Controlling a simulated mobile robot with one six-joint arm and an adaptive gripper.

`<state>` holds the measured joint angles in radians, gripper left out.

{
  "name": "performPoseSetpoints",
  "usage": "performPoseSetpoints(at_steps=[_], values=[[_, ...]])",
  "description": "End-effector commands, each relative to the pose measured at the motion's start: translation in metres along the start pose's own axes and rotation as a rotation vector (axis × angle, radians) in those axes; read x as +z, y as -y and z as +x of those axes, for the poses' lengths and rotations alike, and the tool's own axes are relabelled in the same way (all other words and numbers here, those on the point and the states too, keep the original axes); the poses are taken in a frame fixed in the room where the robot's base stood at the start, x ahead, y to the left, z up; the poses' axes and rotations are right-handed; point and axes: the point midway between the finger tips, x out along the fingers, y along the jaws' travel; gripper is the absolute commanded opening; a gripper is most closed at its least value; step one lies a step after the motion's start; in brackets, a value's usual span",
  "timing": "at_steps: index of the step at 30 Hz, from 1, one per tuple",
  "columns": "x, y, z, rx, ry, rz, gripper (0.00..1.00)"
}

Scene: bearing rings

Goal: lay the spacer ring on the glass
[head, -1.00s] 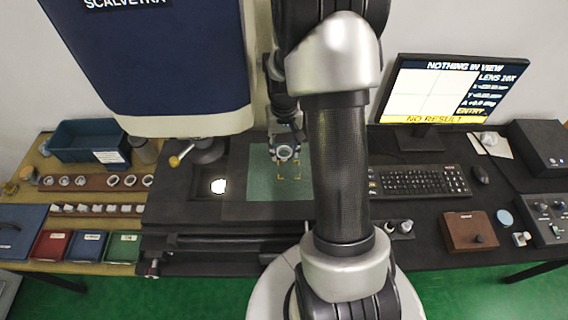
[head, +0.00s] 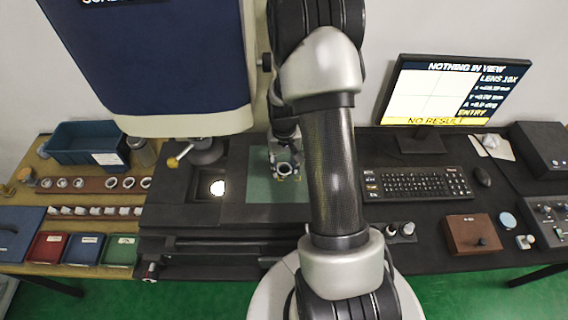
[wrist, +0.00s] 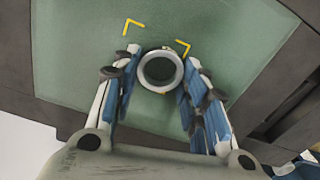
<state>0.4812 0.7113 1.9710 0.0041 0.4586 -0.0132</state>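The spacer ring (wrist: 161,70), a pale grey ring with a dark inner wall, sits between the tips of my gripper (wrist: 160,78) in the wrist view. The blue finger pads lie against its two sides. In the head view the ring (head: 284,169) is over the green glass (head: 262,190), with my gripper (head: 284,166) around it. I cannot tell whether its underside touches the glass. Two yellow corner marks (wrist: 131,25) show on the glass beyond the ring in the wrist view; the others are hidden by the ring and fingers.
The dark stage (head: 185,212) surrounds the glass. A bright round light spot (head: 217,188) lies left of it, under the blue-and-white instrument head (head: 160,70). Racks of rings (head: 97,184) and small bins (head: 84,248) stand at left. The monitor (head: 455,92) reads "NOTHING IN VIEW".

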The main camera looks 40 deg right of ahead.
Motion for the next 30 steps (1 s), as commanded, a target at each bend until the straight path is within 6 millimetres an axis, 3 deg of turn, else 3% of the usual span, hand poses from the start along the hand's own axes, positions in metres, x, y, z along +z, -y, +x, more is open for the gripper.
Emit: performPoseSetpoints(at_steps=[9, 20, 23, 30], values=[[0.000, 0.000, 0.000, 0.000, 0.000, 0.000, 0.60], [0.000, 0.000, -0.003, 0.000, 0.000, 0.000, 0.60], [-0.001, 0.000, -0.015, 0.000, -0.003, 0.000, 0.60], [-0.001, 0.000, -0.066, 0.000, -0.005, 0.000, 0.60]])
